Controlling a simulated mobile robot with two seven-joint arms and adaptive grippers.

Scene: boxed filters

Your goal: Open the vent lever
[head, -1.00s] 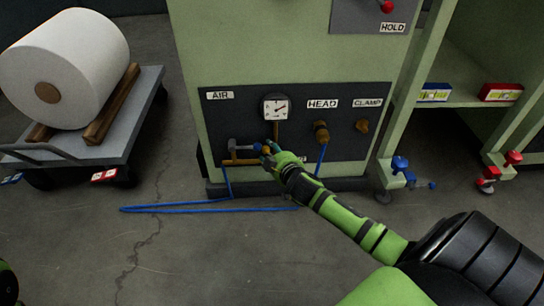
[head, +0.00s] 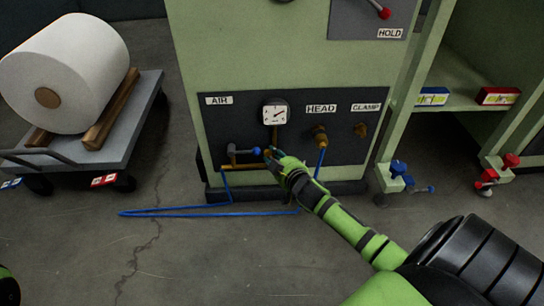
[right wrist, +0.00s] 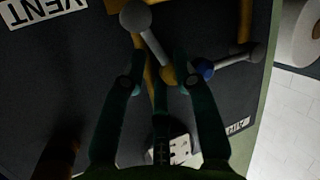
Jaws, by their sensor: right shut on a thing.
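In the right wrist view the vent lever (right wrist: 153,45) has a pale round knob and a grey shaft, near the VENT label (right wrist: 42,10). In the head view my right gripper (head: 272,156) is low on the dark panel (head: 343,150), below the gauge (head: 275,114), and hides most of the lever. My left gripper is out of view.
A blue-knobbed air lever (head: 240,150) sits just left of my gripper; it also shows in the right wrist view (right wrist: 228,62). A blue hose (head: 210,212) lies on the floor. A cart (head: 125,125) with a white roll (head: 70,70) stands left.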

